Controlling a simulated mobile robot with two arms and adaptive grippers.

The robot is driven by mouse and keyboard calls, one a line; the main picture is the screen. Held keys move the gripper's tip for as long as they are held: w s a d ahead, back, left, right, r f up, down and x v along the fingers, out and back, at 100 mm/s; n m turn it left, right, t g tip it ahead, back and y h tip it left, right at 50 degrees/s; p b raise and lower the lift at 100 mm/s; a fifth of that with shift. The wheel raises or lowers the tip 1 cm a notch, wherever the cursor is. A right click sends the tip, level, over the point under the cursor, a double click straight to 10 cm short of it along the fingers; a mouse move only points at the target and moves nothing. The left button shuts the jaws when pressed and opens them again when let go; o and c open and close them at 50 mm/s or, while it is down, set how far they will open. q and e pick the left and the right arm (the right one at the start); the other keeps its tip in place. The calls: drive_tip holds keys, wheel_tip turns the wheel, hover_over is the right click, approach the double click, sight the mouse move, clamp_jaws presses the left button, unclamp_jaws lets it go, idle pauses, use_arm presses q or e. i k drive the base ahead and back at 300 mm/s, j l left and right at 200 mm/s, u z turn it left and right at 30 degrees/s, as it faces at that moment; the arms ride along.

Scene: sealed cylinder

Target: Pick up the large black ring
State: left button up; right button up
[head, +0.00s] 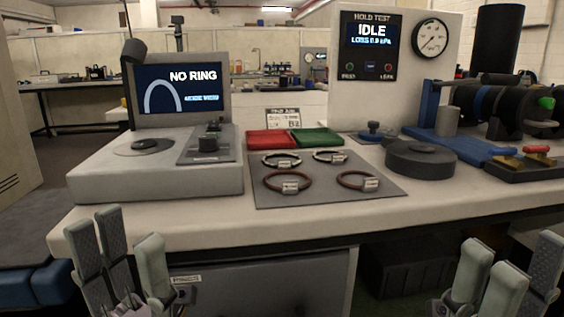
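Several tagged rings lie flat on a grey mat (325,194) on the bench. The two smaller ones, back left (282,161) and back right (330,157), look dark grey with pale edges. I cannot tell which large ring counts as black. My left gripper (125,238) is low at the left, before the bench edge, fingers spread and empty. My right gripper (511,258) is low at the right, also spread and empty. Both are well apart from the rings.
A grey station with a "NO RING" screen (180,89) stands at left. Red (271,139) and green (317,136) trays are behind the mat. The bench's front strip (300,226) is clear.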

sight(283, 163)
drive_tip(key=j+z, duration=0.1)
drive_tip(key=j, duration=0.65)
drive_tip(key=k+j, duration=0.1)
drive_tip(key=j, duration=0.65)
drive_tip(key=z, duration=0.05)
